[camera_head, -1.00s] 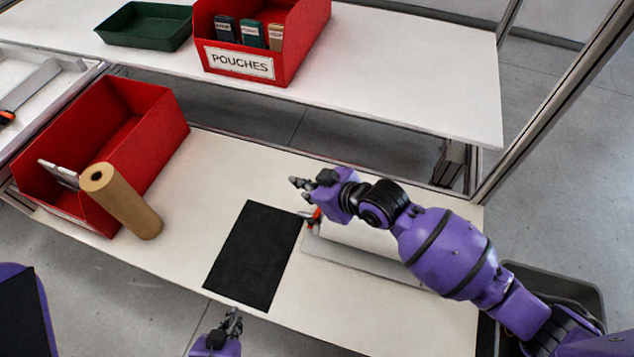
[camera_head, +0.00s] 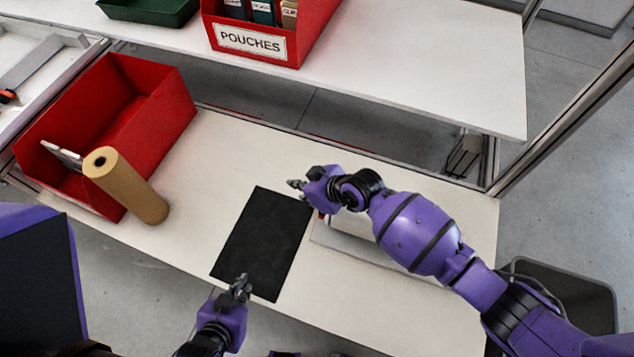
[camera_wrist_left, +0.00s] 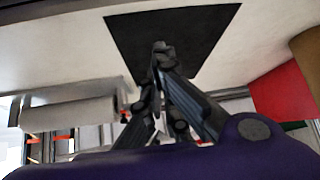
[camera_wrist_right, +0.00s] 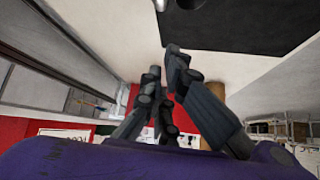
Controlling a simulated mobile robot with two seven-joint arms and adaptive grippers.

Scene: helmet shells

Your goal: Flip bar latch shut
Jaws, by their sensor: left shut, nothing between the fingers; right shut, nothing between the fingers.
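No bar latch can be clearly made out. A white roll (camera_head: 352,224) with a grey base (camera_head: 340,243) lies on the table, largely covered by my right arm; a small red part (camera_head: 321,216) shows at its left end. The roll also shows in the left wrist view (camera_wrist_left: 70,113). My right gripper (camera_head: 292,184) is shut and empty, above the table beyond the upper right corner of a black mat (camera_head: 262,240). My left gripper (camera_head: 241,284) is shut and empty, over the mat's near edge. Both grippers' fingers show in their wrist views.
A red bin (camera_head: 160,90) stands at the left, with a brown roll (camera_head: 135,190) leaning by it. A red bin labelled POUCHES (camera_head: 320,30) and a green tray (camera_head: 150,10) stand on the raised shelf (camera_head: 420,70). The table between brown roll and mat is clear.

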